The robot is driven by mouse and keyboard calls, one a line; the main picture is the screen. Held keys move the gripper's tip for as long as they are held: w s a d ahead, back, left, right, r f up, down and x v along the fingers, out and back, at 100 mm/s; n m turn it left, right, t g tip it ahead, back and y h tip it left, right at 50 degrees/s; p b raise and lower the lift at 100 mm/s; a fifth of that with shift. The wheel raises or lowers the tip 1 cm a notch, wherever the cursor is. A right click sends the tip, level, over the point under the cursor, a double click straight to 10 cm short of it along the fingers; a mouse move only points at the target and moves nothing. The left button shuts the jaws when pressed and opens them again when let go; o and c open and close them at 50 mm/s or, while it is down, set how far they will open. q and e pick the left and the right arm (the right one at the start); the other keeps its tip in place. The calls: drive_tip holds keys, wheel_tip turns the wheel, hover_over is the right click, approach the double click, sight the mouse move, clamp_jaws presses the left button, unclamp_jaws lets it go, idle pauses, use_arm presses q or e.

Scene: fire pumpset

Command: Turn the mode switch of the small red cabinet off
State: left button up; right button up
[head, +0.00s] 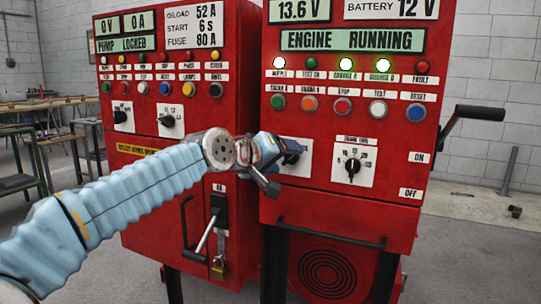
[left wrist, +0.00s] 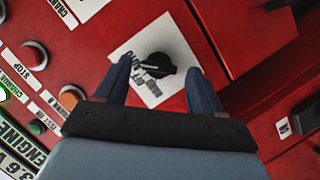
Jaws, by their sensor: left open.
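The red cabinet on the right (head: 410,155) carries a lit ENGINE RUNNING display. Low on its front left is a black rotary switch (head: 292,157) on a white plate, partly hidden by my left gripper (head: 272,158). My right gripper is not in view.
A second rotary knob (head: 352,166) sits right of the switch. A crank handle (head: 470,115) sticks out on the right. A bar handle (head: 330,232) runs below. The left red cabinet (head: 150,205) has a lever (head: 205,240) close under my arm. Workbenches (head: 30,145) stand at the far left.

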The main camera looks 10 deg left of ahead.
use_arm(q)
drive_tip(key=shift+c, duration=0.3)
drive_tip(key=c, duration=1)
drive_tip(key=shift+w+f, duration=0.1)
